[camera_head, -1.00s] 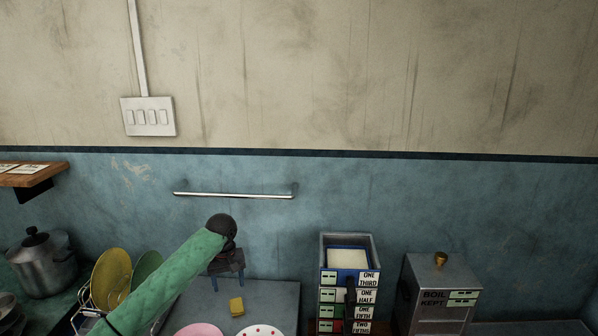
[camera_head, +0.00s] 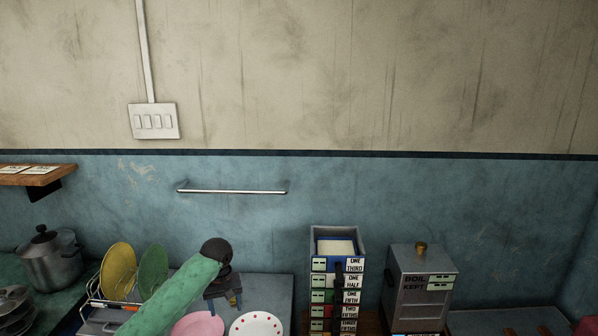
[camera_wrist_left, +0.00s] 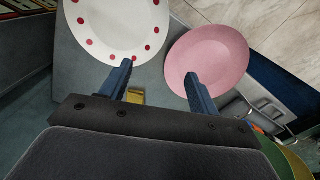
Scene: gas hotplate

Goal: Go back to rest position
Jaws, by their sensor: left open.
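My left arm comes in from the lower left in the head view, and its gripper (camera_head: 225,302) points down over the grey counter. In the left wrist view the two blue fingers of this gripper (camera_wrist_left: 158,71) are apart with nothing held between them. Below them lie a white plate with red dots (camera_wrist_left: 118,28) and a pink plate (camera_wrist_left: 207,57). A yellow sponge (camera_wrist_left: 136,97) shows on the counter beyond one finger. My right gripper is not in view.
A rack with a yellow plate (camera_head: 118,270) and a green plate (camera_head: 153,270) stands at left, beside a metal pot (camera_head: 50,262). A tall labelled box stack (camera_head: 335,285) and a grey metal box (camera_head: 420,290) stand at right. A rail (camera_head: 232,191) is on the wall.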

